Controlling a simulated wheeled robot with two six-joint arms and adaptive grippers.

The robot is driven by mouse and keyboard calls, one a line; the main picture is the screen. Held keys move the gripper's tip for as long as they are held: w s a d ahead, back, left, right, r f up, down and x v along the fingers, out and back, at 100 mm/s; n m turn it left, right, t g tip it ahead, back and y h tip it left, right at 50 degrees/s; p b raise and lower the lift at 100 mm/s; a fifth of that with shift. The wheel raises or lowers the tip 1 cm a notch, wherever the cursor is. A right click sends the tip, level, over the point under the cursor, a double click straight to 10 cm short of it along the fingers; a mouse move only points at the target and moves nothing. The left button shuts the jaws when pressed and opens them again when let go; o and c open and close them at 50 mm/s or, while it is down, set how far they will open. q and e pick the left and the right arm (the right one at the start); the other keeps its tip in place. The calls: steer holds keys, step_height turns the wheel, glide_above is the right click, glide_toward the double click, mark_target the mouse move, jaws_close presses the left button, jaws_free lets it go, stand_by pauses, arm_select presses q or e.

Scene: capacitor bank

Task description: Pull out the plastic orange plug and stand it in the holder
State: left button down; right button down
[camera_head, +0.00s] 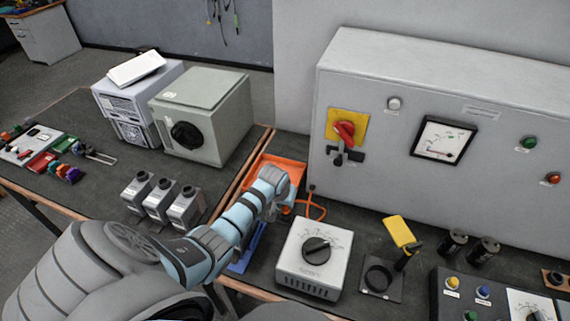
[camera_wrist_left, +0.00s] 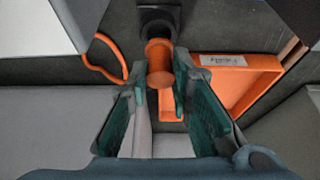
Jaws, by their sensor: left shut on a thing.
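The orange plug (camera_wrist_left: 158,62) shows in the left wrist view as a round orange body in front of a dark socket block (camera_wrist_left: 158,18). I cannot tell whether it is still seated there. My left gripper (camera_wrist_left: 160,82) is shut on the plug, with one finger on each side of it. In the head view my wrist hides the plug and fingertips. An orange cable (camera_wrist_left: 104,58) curves beside the plug; it also shows in the head view (camera_head: 316,207) near the cabinet's foot. My right gripper is not in view.
An orange tray (camera_head: 292,162) lies beside the grey cabinet (camera_head: 430,110). Several grey capacitors (camera_head: 161,199) stand left of my arm.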

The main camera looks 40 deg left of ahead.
arm_select(q)
steer(key=shift+f+b, duration=0.9)
steer(key=shift+f, duration=0.4)
steer(key=c, duration=1.4)
jaws_free()
steer(key=shift+o, duration=0.2)
steer(key=shift+s+r, duration=0.1)
steer(key=shift+r, duration=0.1)
steer(key=v, duration=1.1)
steer(key=shift+r, duration=0.35)
steer(key=shift+d, duration=0.1)
